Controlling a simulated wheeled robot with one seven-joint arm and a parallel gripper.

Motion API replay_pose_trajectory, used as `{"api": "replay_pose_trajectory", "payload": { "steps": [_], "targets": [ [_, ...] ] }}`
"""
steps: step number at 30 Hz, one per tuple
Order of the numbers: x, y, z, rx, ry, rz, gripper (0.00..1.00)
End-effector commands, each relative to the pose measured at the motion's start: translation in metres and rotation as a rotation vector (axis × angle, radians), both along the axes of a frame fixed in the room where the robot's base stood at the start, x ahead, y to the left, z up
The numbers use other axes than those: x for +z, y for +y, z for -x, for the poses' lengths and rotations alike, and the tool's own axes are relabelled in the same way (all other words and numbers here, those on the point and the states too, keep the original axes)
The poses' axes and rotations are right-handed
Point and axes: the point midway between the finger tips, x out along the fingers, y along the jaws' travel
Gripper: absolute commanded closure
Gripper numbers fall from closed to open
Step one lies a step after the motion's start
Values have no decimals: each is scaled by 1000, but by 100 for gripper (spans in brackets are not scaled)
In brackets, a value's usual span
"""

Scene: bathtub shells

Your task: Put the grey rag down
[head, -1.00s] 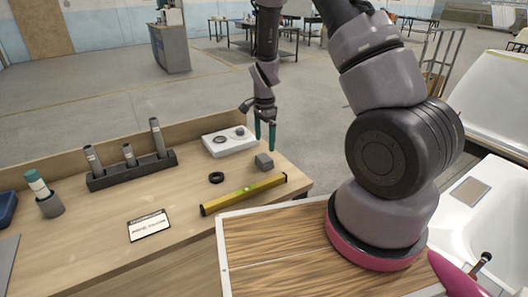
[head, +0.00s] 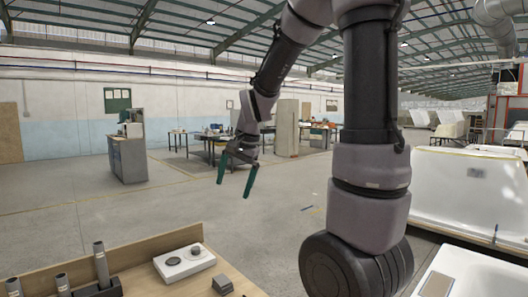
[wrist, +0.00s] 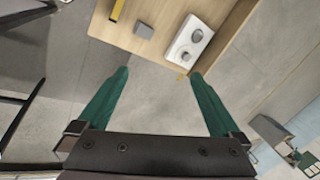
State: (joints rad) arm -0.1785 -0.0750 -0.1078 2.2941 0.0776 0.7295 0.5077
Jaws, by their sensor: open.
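A small grey block-like piece (head: 222,284) lies on the wooden workbench (head: 130,260), near its right end; it may be the grey rag, folded, but I cannot tell for sure. It also shows in the wrist view (wrist: 144,30), beyond my fingertips and on the bench top. My gripper (head: 233,190) has green fingers, spread apart with nothing between them. It hangs in the air, apart from the grey piece. In the wrist view my gripper (wrist: 159,73) is open and empty, with bare floor and the bench edge beyond it.
A white device with round knobs (head: 184,262) sits beside the grey piece. A dark rack (head: 98,290) with upright grey tools stands at the left. A yellow level (wrist: 117,10) lies on the bench. A white tub shell (head: 465,195) stands at right. Open floor lies behind the bench.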

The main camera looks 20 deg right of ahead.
Motion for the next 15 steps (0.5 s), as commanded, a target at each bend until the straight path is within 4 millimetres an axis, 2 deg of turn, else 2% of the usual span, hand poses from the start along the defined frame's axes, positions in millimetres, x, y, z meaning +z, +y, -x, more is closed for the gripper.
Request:
{"api": "replay_pose_trajectory", "payload": {
  "steps": [1, 6, 10, 15],
  "targets": [
    [22, -4, 15, 37, -50, 4, 0],
    [72, -16, 69, 175, -191, 52, 0],
    [96, -22, 108, 268, -286, 110, 0],
    [110, -25, 143, 349, -365, 178, 0]
  ]
}}
